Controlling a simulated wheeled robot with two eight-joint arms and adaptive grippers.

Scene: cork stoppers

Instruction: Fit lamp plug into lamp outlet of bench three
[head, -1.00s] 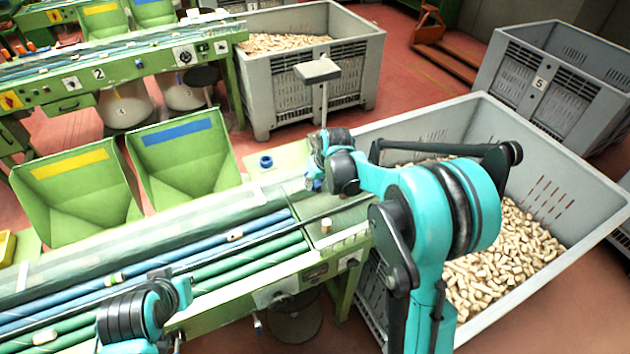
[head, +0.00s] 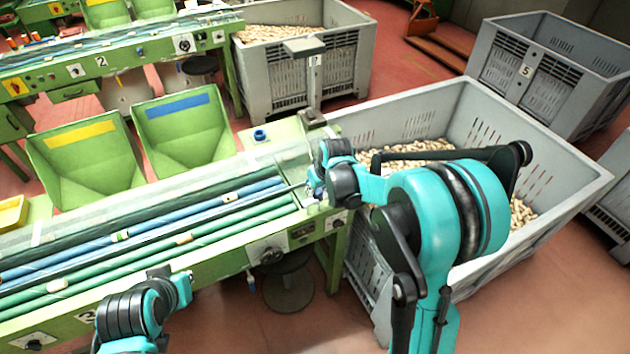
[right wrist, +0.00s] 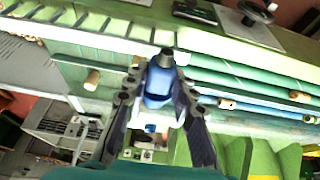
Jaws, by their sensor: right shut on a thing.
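My right gripper (right wrist: 160,92) is shut on a blue piece with a dark tip, which I take for the lamp plug (right wrist: 158,84). In the head view the right gripper (head: 314,187) is over the right end of bench three (head: 225,262); there the held piece is mostly hidden by the wrist. I cannot tell which is the lamp outlet. My left arm's end (head: 170,290) is low at the left, its fingers unclear.
A large grey crate of corks (head: 560,205) stands close right of the bench. Green chutes (head: 185,135) stand behind it. A blue ring-like piece (head: 260,135) sits on the bench's rear shelf. A stool (head: 288,285) is under the bench front.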

